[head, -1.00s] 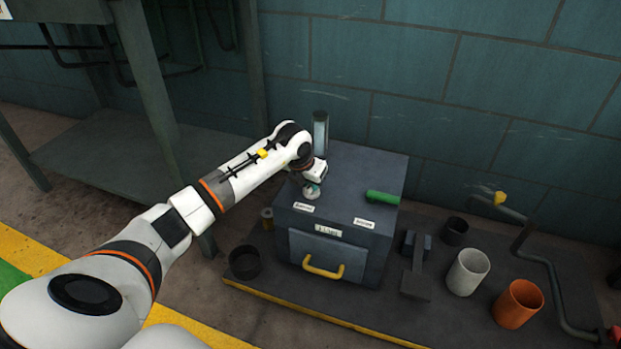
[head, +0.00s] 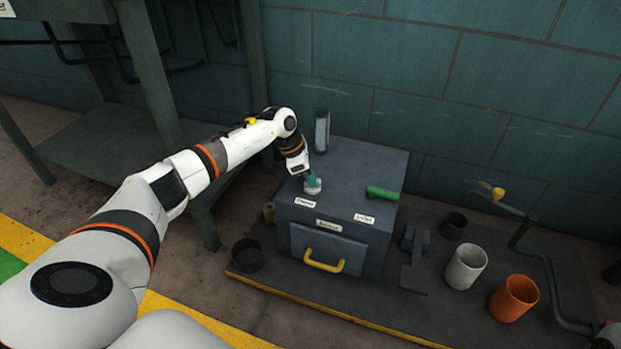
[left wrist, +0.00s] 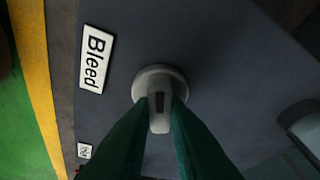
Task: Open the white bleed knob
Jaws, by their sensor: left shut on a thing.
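The white bleed knob (left wrist: 160,86) stands on top of the dark box (head: 350,165), beside a label reading "Bleed" (left wrist: 96,59). In the left wrist view its round base and its lever-like grip with a dark mark show. My left gripper (left wrist: 160,115) has its green fingers on both sides of that grip and is shut on it. In the head view the knob (head: 313,191) shows as a pale disc under my left gripper (head: 312,184).
A green handle (head: 382,194) lies on the box top, and a clear cylinder (head: 321,130) stands behind it. A yellow drawer handle (head: 324,267) sticks out in front. White (head: 465,267) and orange (head: 513,298) cups and a crank (head: 540,245) stand to the right.

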